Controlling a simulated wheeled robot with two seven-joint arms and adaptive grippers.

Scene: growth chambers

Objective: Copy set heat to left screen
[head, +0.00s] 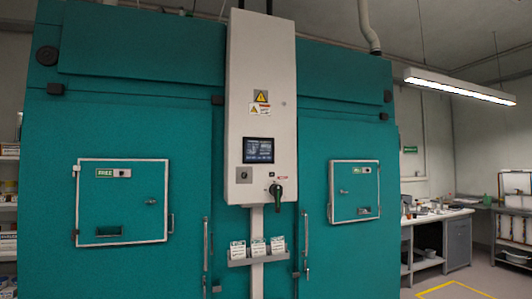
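A dark screen (258,150) with small pale and blue readouts sits on a tall light-grey control cabinet (260,60). Its figures are too small to read. The cabinet is between two teal chambers. The left chamber (130,140) has a framed hatch (123,202) with a green FREE sign (112,173) and a small white unit (122,173) beside it. The right chamber (340,120) has a similar hatch (354,190) with a green sign. No other lit screen can be made out. Neither of my grippers is in view.
Vertical door handles (306,245) stick out nearby. A workbench (440,218) stands at right, with yellow floor marking (455,285) and free floor before it.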

